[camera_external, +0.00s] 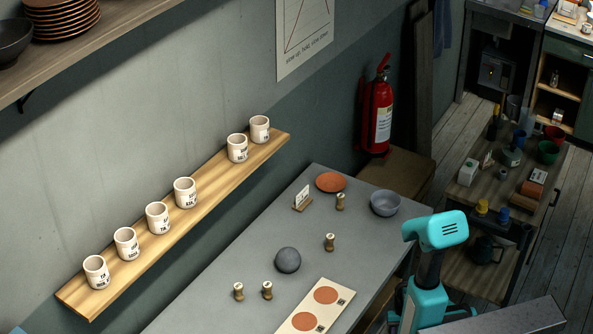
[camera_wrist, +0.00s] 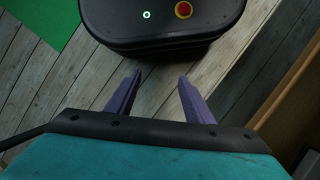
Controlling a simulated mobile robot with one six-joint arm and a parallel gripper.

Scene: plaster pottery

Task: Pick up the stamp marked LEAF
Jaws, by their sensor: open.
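Several small wooden stamps stand on the grey table (camera_external: 222,263) in the external view. One stamp (camera_external: 340,201) is near the terracotta disc at the back, and another stamp (camera_external: 329,242) is nearer the middle. Two more, a left stamp (camera_external: 239,291) and a right stamp (camera_external: 267,290), stand side by side near the front. Their marks are too small to read, so I cannot tell which says LEAF. My gripper (camera_wrist: 160,77) is open and empty in the wrist view, pointing over wooden floorboards, with no stamp in that view.
A terracotta disc (camera_external: 331,182), a small sign (camera_external: 302,197) and a grey bowl (camera_external: 385,203) are at the back. A cup shelf (camera_external: 210,200) hangs left.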

